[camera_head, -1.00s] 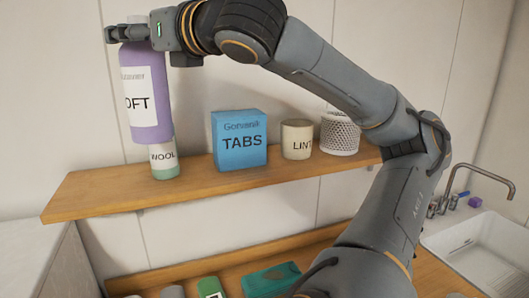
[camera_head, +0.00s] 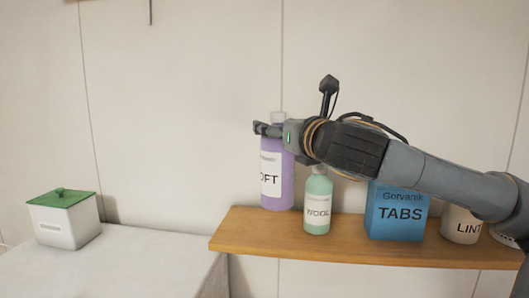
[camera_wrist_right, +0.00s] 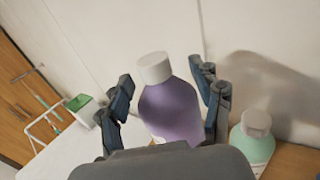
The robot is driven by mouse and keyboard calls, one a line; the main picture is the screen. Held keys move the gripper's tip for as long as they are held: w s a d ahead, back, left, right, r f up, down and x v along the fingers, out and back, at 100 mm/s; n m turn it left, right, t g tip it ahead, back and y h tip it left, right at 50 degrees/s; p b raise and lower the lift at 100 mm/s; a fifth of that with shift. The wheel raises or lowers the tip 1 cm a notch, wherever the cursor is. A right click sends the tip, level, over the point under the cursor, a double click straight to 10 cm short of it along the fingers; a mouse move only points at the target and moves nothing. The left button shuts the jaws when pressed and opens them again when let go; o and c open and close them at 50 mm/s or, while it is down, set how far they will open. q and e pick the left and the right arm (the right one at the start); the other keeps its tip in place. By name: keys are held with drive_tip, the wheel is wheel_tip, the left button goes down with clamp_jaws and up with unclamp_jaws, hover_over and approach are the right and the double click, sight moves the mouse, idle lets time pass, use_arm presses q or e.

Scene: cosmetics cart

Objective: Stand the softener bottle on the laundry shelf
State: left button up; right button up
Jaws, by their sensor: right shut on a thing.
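The softener bottle (camera_head: 271,190) is purple with a white cap and a label reading "OFT". It is upright over the left end of the wooden laundry shelf (camera_head: 330,246), left of the green WOOL bottle (camera_head: 318,192). Its base is at or just above the board; I cannot tell whether it touches. My right gripper (camera_head: 268,130) is shut around its upper part from the right. In the right wrist view the purple bottle (camera_wrist_right: 170,108) sits between the two fingers (camera_wrist_right: 166,105). My left gripper is not in view.
The blue TABS box (camera_head: 397,212) and the LINT tin (camera_head: 460,225) stand farther right on the shelf. A white box with a green lid (camera_head: 64,220) stands on the white counter (camera_head: 120,272) at the left. The shelf's left corner is bare.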

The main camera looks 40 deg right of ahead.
drive_tip(key=w+f+p, duration=0.1)
drive_tip(key=f, duration=0.1)
drive_tip(key=w+f+p, duration=0.1)
drive_tip(key=w+f, duration=0.1)
drive_tip(key=shift+w+f+p, duration=0.15)
drive_tip(key=shift+w+p, duration=0.15)
drive_tip(key=shift+p, duration=0.1)
drive_tip(key=shift+f, duration=0.1)
use_arm(q)
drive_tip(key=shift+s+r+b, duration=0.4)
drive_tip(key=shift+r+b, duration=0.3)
drive_tip(key=shift+b, duration=0.2)
use_arm(e)
drive_tip(key=f, duration=0.3)
drive_tip(key=shift+w+a+f, duration=0.1)
drive_tip(key=shift+w+f, duration=0.2)
drive_tip(key=shift+f, duration=0.1)
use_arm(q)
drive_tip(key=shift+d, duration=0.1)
use_arm(e)
drive_tip(key=shift+s, duration=0.1)
drive_tip(key=shift+f, duration=0.1)
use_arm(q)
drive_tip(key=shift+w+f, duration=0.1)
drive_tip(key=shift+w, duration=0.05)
use_arm(e)
drive_tip(key=o, duration=1.8)
